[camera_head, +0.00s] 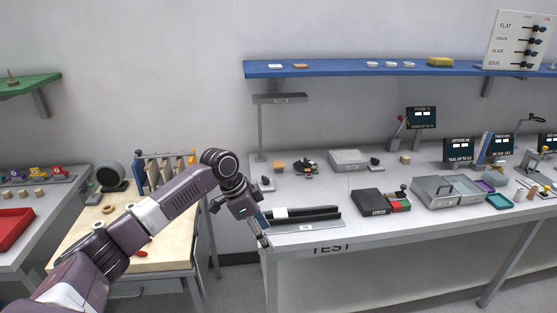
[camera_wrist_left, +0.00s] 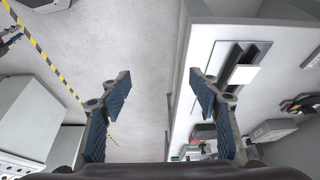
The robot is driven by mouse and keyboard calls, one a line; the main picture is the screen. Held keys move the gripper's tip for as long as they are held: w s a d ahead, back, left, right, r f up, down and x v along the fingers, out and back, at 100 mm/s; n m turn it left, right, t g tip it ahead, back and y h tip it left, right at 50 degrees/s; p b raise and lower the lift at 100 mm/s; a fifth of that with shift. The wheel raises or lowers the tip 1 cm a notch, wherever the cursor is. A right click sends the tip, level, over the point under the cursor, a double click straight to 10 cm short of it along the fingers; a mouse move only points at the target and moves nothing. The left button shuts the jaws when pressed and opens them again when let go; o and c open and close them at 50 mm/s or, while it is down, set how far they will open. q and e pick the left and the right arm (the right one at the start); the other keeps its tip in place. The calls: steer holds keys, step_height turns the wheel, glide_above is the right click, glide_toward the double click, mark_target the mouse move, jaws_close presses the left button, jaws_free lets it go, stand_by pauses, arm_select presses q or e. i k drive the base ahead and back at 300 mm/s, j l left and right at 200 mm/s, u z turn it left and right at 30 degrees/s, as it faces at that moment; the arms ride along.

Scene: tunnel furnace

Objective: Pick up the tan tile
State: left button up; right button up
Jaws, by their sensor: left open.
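A small flat tan piece (camera_head: 300,66), which looks like the tan tile, lies on the blue wall shelf (camera_head: 350,69), right of a white tile (camera_head: 275,66). My left gripper (camera_head: 263,232) is at the left front corner of the TEST table (camera_head: 345,230), well below and in front of the shelf. The left wrist view shows its fingers (camera_wrist_left: 160,84) spread apart with nothing between them. Another white tile (camera_head: 281,212) sits on a black two-bar fixture (camera_head: 314,213) just right of the gripper, and it also shows in the left wrist view (camera_wrist_left: 243,75). My right gripper is not in view.
A lamp stand (camera_head: 260,130) rises below the shelf's left end. A tan block (camera_head: 279,166), a black box (camera_head: 380,203) and grey trays (camera_head: 445,193) stand on the table. A wooden-topped bench (camera_head: 165,259) is left, across a floor gap.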

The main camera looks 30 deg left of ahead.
mark_target(277, 165)
steer(key=i+j, duration=1.3)
steer(key=i, duration=0.15)
